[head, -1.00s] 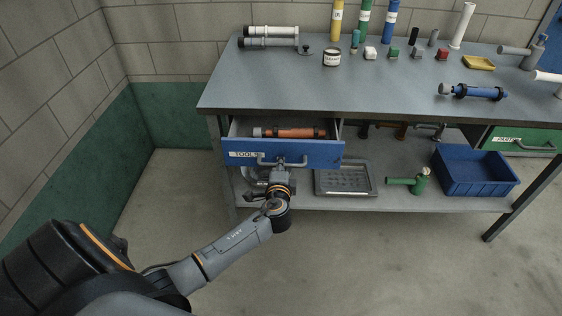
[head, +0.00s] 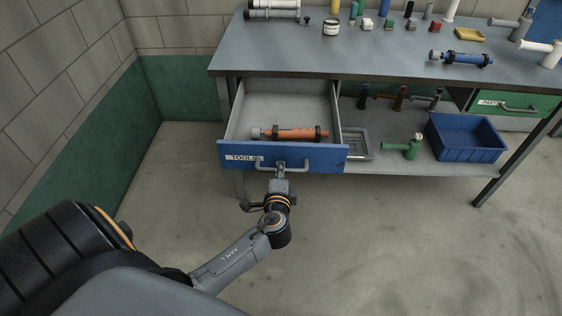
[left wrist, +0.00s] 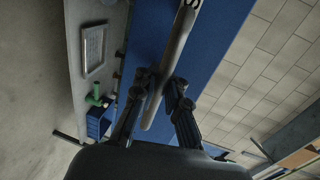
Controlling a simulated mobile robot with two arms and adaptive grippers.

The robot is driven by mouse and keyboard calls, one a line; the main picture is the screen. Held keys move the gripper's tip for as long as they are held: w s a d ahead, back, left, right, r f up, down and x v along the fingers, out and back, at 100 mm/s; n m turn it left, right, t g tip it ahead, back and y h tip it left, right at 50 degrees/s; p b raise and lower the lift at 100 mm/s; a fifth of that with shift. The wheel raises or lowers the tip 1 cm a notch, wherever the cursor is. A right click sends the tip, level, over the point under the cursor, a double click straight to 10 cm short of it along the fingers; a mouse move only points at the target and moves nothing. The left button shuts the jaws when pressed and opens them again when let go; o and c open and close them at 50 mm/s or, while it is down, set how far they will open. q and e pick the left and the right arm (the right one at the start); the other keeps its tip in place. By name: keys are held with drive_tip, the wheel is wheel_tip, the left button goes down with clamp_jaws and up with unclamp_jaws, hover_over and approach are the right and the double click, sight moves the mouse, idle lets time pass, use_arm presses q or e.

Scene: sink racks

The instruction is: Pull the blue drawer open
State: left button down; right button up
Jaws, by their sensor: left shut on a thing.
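The blue drawer (head: 322,157), with a "TOOLS" label, stands pulled well out from under the left end of the workbench. Its grey bar handle (head: 300,166) runs across the front. My left gripper (head: 280,167) is shut on the handle at its middle. In the left wrist view the handle (left wrist: 176,60) passes between the two fingers (left wrist: 160,90) in front of the blue drawer face (left wrist: 215,40). An orange tool (head: 295,134) with black bands and a grey end lies inside the drawer near the front. My right gripper is not in view.
The workbench (head: 370,62) carries bottles, small blocks and a blue cylinder (head: 462,58). The lower shelf holds a metal tray (head: 357,144), a green fitting (head: 404,150) and a blue bin (head: 465,140). A green "PARTS" drawer (head: 530,101) is at right. Floor before the bench is clear.

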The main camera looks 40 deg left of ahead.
use_arm(q)
drive_tip(key=shift+s+d+r, duration=0.1)
drive_tip(key=shift+s+d, duration=0.1)
drive_tip(key=shift+s, duration=0.15)
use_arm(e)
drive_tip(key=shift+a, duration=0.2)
use_arm(q)
drive_tip(key=c, duration=1.4)
unclamp_jaws()
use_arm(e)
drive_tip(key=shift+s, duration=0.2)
use_arm(q)
drive_tip(key=v, duration=1.2)
drive_tip(key=shift+s, duration=0.1)
